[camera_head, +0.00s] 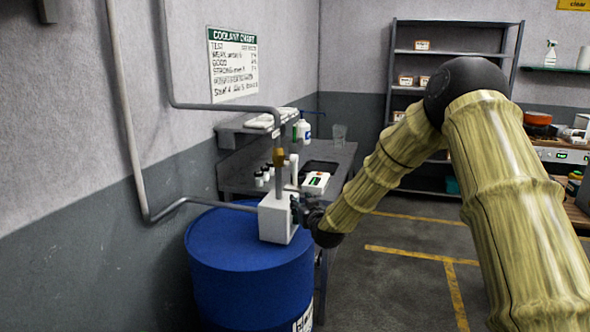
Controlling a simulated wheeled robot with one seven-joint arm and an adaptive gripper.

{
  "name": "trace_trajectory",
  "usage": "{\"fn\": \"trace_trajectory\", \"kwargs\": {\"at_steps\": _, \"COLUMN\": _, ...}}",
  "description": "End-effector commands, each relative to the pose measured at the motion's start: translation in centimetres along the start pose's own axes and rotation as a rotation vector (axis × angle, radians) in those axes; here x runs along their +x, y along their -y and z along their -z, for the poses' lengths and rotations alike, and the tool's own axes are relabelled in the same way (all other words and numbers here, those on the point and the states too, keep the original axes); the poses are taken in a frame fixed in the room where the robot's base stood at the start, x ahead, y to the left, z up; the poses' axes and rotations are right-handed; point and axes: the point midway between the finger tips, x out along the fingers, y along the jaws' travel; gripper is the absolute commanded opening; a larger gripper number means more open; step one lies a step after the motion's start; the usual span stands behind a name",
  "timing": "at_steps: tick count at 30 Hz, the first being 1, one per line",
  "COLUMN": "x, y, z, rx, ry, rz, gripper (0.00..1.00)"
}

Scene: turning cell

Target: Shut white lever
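A white box (276,219) sits on top of a blue drum (245,275), with grey pipes running into it. A slim white upright piece (294,168), which looks like the white lever, stands just above the box beside the vertical pipe. A short pale piece joins it low down near the box top. My gripper (299,211) is dark and small in the picture, at the right side of the box and below the lever. Its fingers are partly hidden and too small to tell open from shut. I cannot tell whether it touches the box.
A brass fitting (279,157) sits on the vertical pipe. Behind the drum is a grey bench (240,178) with small bottles, a white device (315,182) and a spray bottle (303,128). A shelf rack (455,60) stands at the back. Floor with yellow lines (415,253) is clear.

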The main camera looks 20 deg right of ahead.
Motion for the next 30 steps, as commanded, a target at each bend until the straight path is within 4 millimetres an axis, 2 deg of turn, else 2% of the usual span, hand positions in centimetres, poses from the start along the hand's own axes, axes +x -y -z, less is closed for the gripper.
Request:
{"fn": "trace_trajectory", "kwargs": {"at_steps": 1, "x": 0.5, "y": -0.6, "z": 2.4, "rx": -0.002, "ry": -0.035, "rz": -0.007, "gripper": 0.38}}
{"fn": "trace_trajectory", "kwargs": {"at_steps": 3, "x": 1.0, "y": -1.1, "z": 4.5, "rx": -0.005, "ry": -0.068, "rz": -0.014, "gripper": 0.38}}
{"fn": "trace_trajectory", "kwargs": {"at_steps": 6, "x": 1.4, "y": -1.5, "z": 6.0, "rx": -0.008, "ry": -0.092, "rz": -0.018, "gripper": 0.38}}
{"fn": "trace_trajectory", "kwargs": {"at_steps": 11, "x": 2.4, "y": -1.6, "z": 6.5, "rx": -0.010, "ry": -0.097, "rz": -0.019, "gripper": 0.38}}
{"fn": "trace_trajectory", "kwargs": {"at_steps": 30, "x": 10.7, "y": -1.6, "z": 7.2, "rx": -0.009, "ry": -0.096, "rz": -0.018, "gripper": 0.38}}
